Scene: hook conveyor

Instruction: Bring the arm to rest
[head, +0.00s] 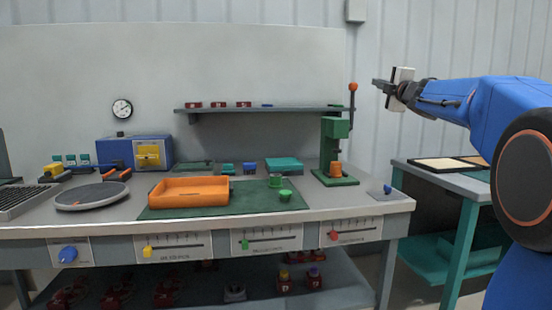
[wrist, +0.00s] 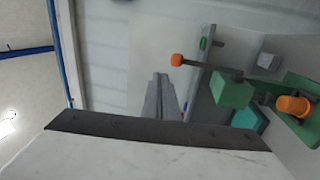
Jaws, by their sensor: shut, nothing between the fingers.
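My blue arm reaches in from the right in the head view, about level and raised above the bench. My gripper (head: 377,82) is at its left end, shut and empty, in free air to the right of the shelf end and the press handle. In the wrist view my gripper (wrist: 160,80) points toward the pale wall, with nothing between its fingers. A white block-like part (head: 402,88) sits at my wrist.
The green press (head: 336,150) with its orange-knobbed lever stands at the bench's right end. The workbench (head: 110,222) carries an orange tray (head: 189,192) and a grey turntable (head: 91,196). A shelf (head: 265,109) hangs behind. A side table (head: 440,178) stands at right.

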